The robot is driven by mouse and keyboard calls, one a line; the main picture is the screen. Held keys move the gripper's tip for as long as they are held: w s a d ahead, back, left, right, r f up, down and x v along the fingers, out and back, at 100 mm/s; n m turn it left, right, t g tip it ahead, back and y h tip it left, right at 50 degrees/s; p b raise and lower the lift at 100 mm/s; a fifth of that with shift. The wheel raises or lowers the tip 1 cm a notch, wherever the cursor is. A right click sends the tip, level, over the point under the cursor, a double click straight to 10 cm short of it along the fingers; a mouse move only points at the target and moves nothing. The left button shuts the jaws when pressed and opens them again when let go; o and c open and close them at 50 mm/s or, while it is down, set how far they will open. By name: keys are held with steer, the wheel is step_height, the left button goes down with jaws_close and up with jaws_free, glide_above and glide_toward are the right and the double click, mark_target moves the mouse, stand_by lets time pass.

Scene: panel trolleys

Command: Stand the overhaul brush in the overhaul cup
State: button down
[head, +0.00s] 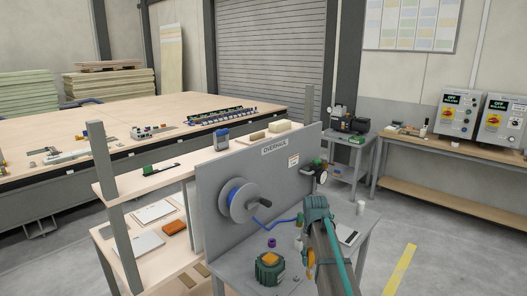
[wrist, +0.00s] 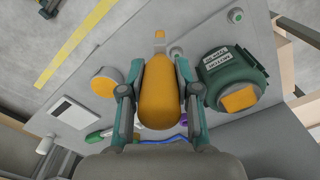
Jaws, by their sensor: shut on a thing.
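My gripper (wrist: 158,105) is shut on a rounded orange handle (wrist: 158,92), apparently the overhaul brush, above the grey trolley top. The handle points away from the wrist camera; bristles cannot be made out. In the head view my arm hides most of the gripper (head: 309,262). A small white cup-like cylinder (head: 361,208) stands at the far right of the trolley; it also shows at the left of the wrist view (wrist: 45,145). A round orange-yellow thing with a grey rim (wrist: 106,82) lies left of the gripper. I cannot tell for certain which is the overhaul cup.
A green motor (head: 270,268) with an orange block stands close to the gripper, also in the wrist view (wrist: 232,75). A flat tablet (head: 347,235) lies on the trolley. A purple ring (head: 271,242) lies near the motor.

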steer(key=s+m, duration=0.2)
steer(key=s, duration=1.3)
steer(key=w+r+m+p, duration=0.2)
steer(key=w+r+m, duration=0.1)
steer(key=w, duration=1.6)
steer(key=w+r+m+p, duration=0.3)
steer(key=w+m, duration=0.3)
steer(key=w, duration=1.3)
steer(key=shift+w+p, duration=0.2)
steer(key=shift+p, duration=0.1)
steer(key=shift+f, duration=0.1)
steer(key=shift+f+b, duration=1)
steer(key=shift+f, duration=1.85)
steer(key=shift+f+b, duration=1.1)
steer(key=shift+f, duration=2.15)
